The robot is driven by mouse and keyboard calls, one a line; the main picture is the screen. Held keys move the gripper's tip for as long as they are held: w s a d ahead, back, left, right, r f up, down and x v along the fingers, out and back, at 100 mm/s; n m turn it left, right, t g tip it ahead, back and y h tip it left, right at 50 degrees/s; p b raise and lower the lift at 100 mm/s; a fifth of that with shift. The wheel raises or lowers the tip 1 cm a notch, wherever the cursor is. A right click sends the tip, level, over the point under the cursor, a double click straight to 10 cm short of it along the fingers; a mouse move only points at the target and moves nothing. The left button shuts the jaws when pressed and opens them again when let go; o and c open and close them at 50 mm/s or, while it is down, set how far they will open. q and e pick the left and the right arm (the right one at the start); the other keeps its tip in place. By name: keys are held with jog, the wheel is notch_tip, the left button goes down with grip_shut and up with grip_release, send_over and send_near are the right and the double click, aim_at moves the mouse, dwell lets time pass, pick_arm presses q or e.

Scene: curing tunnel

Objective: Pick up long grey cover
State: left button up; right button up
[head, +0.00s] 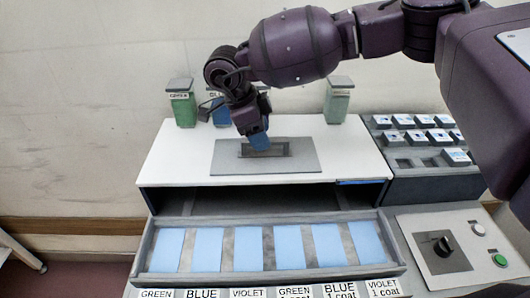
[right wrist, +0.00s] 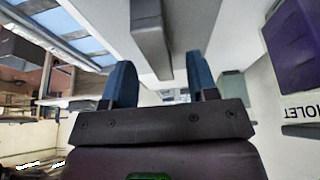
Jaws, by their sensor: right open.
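The long grey cover (head: 230,166) lies flat on the white top of the tunnel box, with a raised bar-like handle in its middle. In the right wrist view a long grey bar (right wrist: 150,35), apparently this handle, runs between and beyond the fingers. My right gripper (head: 258,142) is just above the cover in the head view, with blue fingers pointing down. In the right wrist view my right gripper (right wrist: 160,65) is open, with nothing held between its fingers. Part of the handle is hidden behind the fingers in the head view. My left gripper is not in view.
An open drawer (head: 160,278) with several light blue panels is in front of the white box (head: 180,160). Lidded containers (head: 182,108) stand behind it, another (head: 338,105) to the right. A sample rack (head: 400,178) and a knob panel (head: 440,275) are at right.

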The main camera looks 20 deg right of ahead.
aim_at(285, 155)
jog(key=x, duration=0.3)
jog(key=shift+r, duration=0.1)
grip_shut()
